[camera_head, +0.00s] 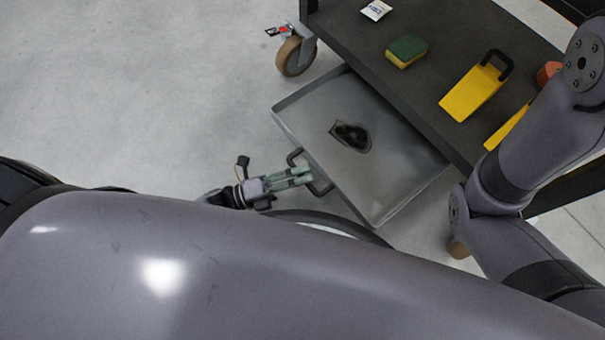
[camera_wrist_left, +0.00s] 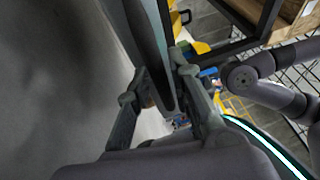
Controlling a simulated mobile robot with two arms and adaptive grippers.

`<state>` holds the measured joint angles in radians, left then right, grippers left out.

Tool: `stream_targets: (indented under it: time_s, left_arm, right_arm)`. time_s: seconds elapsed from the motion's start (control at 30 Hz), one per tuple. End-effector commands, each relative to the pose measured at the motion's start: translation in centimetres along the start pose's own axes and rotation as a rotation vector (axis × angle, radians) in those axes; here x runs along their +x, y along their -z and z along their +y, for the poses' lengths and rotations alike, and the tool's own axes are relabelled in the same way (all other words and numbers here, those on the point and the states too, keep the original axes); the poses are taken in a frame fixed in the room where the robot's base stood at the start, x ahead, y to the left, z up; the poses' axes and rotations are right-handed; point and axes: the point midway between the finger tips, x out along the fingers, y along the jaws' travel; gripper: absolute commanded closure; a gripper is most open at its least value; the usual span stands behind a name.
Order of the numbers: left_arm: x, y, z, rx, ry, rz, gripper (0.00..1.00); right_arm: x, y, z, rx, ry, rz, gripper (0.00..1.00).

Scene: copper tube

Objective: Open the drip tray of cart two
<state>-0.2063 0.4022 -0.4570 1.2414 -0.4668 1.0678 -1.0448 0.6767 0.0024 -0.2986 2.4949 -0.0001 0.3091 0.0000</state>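The drip tray (camera_head: 400,185) is a shallow grey metal tray, pulled well out from under the dark cart (camera_head: 405,75) in the head view. A dark stain or puddle (camera_head: 350,136) lies in it. Its black handle (camera_head: 293,157) is on the near left front edge. My left gripper (camera_head: 304,175) is at this handle, its fingers across the handle's middle. In the left wrist view my left gripper (camera_wrist_left: 160,65) has its fingers closing in on a dark bar between them; the exact contact is partly hidden. My right gripper is out of view.
On the cart top are a green-yellow sponge (camera_head: 407,51), a yellow scraper-like piece (camera_head: 474,92) and a white packet (camera_head: 376,10). A caster wheel (camera_head: 295,56) stands left of the tray. The concrete floor (camera_head: 150,90) at left is clear. My right arm covers the cart's right side.

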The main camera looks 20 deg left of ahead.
Motion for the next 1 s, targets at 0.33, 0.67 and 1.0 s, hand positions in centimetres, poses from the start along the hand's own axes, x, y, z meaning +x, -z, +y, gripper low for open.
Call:
stream_targets:
  time_s: [0.33, 0.67, 1.0]
  left_arm:
    - [0.1, 0.0, -0.1, -0.001, 0.004, 0.0, 0.69]
    - [-3.1, 0.0, 0.0, -0.003, -0.001, -0.001, 0.69]
    - [-10.0, 0.0, 0.0, -0.002, -0.001, -0.001, 0.69]
  right_arm:
    - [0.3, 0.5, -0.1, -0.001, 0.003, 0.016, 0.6]
    - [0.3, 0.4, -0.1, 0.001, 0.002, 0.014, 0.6]
    - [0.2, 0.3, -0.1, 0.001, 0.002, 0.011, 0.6]
